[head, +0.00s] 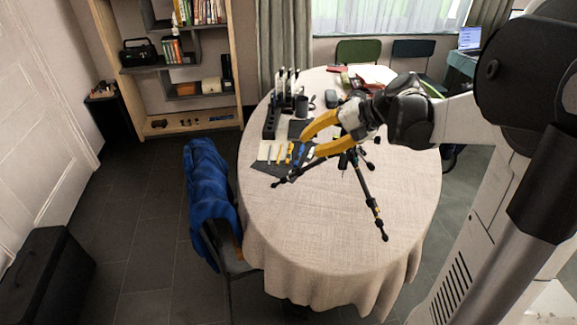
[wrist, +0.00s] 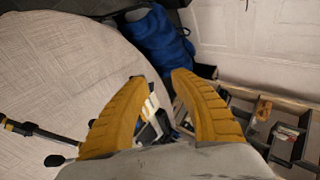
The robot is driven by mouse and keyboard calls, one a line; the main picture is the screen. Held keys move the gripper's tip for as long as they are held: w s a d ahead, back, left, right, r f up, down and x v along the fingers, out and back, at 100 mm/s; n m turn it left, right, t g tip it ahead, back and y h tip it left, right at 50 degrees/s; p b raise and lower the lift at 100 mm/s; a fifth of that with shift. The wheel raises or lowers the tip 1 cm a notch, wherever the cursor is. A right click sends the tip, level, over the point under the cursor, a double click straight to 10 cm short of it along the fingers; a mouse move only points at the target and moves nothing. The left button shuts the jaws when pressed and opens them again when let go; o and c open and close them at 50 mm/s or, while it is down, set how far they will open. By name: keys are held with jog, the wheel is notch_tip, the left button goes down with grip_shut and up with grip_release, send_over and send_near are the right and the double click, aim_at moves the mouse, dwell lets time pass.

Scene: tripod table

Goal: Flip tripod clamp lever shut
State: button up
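A dark tripod (head: 370,197) with yellow bands stands on the round table (head: 300,215), its legs spread. My gripper (head: 305,141) is above the tripod, its two yellow fingers apart and pointing left. Its upper part and the clamp lever are hidden behind my gripper in the head view. In the wrist view the open fingers (wrist: 160,76) have nothing held between them. One tripod leg (wrist: 35,131) shows at the left of that view, outside the fingers. I cannot make out the clamp lever in either view.
A dark mat with several tools (head: 277,153) lies left of the tripod. A black organiser (head: 270,122) and mug stand behind it. A chair with a blue jacket (head: 208,185) is at the table's left edge. The table's front is clear.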

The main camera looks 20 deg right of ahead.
jog(key=s+a+r+n+g+h, duration=0.1)
jog(key=s+a+n+h, duration=0.1)
jog(key=s+a, duration=0.5)
jog(key=a+h, duration=0.1)
jog(key=a, duration=0.1)
jog(key=shift+a+n+p, duration=0.3)
jog(key=shift+a+p, duration=0.05)
jog(key=shift+s, duration=0.15)
jog(key=s+a+f+n+h, duration=0.1)
jog(key=s+a+n, duration=0.1)
jog(key=s, duration=0.3)
jog(key=s+a+f+n+t+h, duration=0.1)
jog(key=s+a+n+h, duration=0.1)
jog(key=s, duration=0.3)
jog(key=shift+s+a+f+n+h, duration=0.35)
jog(key=shift+a+n, duration=0.1)
jog(key=shift+n, duration=0.15)
dwell(0.6)
